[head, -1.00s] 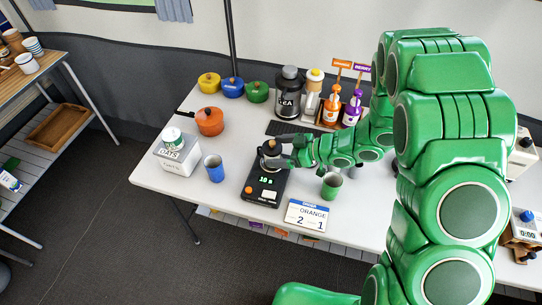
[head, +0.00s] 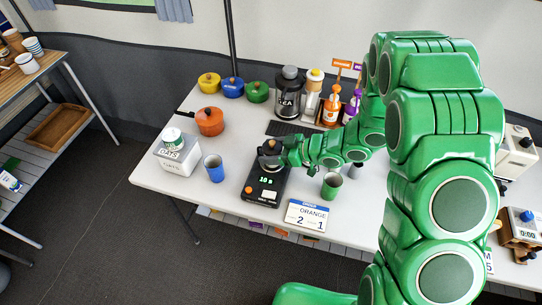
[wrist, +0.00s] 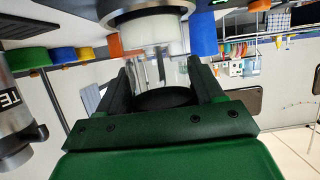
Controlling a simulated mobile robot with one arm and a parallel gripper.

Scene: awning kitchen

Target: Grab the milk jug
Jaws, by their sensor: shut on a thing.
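A small grey vessel with a brownish top (head: 269,147) stands at the far end of the black scale (head: 265,185) on the white table. I take it for the milk jug, but its shape is partly hidden. My gripper (head: 278,151) reaches in from the right at the vessel, just above the scale. In the wrist view, the two dark fingers (wrist: 163,85) stand on either side of a white and clear body (wrist: 152,32) with a metal rim. My gripper is shut on this vessel. The exact contact is hard to see.
A blue cup (head: 214,168) stands left of the scale, a green cup (head: 331,185) to its right. Coloured pots (head: 209,121), a TEA canister (head: 288,92) and a syrup bottle (head: 331,112) stand behind.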

